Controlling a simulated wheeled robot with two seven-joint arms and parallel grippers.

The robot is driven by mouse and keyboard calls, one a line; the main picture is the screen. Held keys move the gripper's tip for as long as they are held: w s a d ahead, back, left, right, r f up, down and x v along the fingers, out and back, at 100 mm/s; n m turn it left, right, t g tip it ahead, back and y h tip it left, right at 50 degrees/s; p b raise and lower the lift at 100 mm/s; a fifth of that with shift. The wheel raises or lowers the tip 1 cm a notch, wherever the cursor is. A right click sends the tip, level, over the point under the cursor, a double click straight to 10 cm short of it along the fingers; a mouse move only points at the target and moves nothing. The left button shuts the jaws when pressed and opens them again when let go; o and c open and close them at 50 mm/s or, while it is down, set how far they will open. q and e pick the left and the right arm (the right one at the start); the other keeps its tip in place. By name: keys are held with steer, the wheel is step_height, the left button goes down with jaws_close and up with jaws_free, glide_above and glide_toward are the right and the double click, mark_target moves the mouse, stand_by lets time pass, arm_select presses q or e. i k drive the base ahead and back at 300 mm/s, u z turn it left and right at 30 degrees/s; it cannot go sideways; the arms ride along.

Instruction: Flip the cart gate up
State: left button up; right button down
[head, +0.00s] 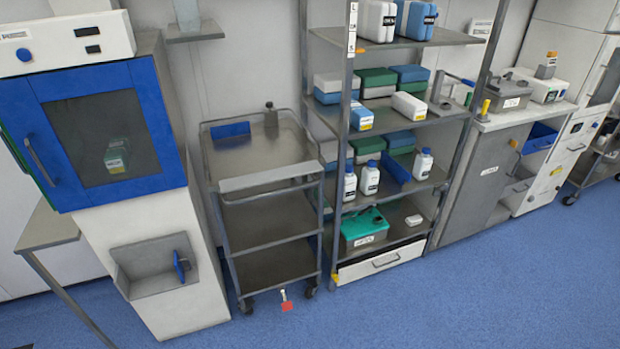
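A grey metal cart (262,242) with three shelves stands left of the middle, between the blue-doored cabinet and the tall shelving rack. A light grey panel (270,177) runs along the front edge of its top shelf and looks like the gate; I cannot tell for sure whether it is raised or hanging. A blue tray (230,130) and a small dark grey bottle-like object (270,114) are at the back of the top shelf. A red tag or pedal (287,305) shows at the cart's foot. Neither of my grippers is in view.
The cabinet with a blue door (105,125) stands left of the cart. The shelving rack (408,205) with boxes and bottles stands close on its right. A grey counter (500,120) is further right. The blue floor (420,300) in front is clear.

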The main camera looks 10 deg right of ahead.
mark_target(243, 181)
steer(key=u, duration=0.3)
steer(key=i, duration=0.95)
steer(key=u, duration=0.65)
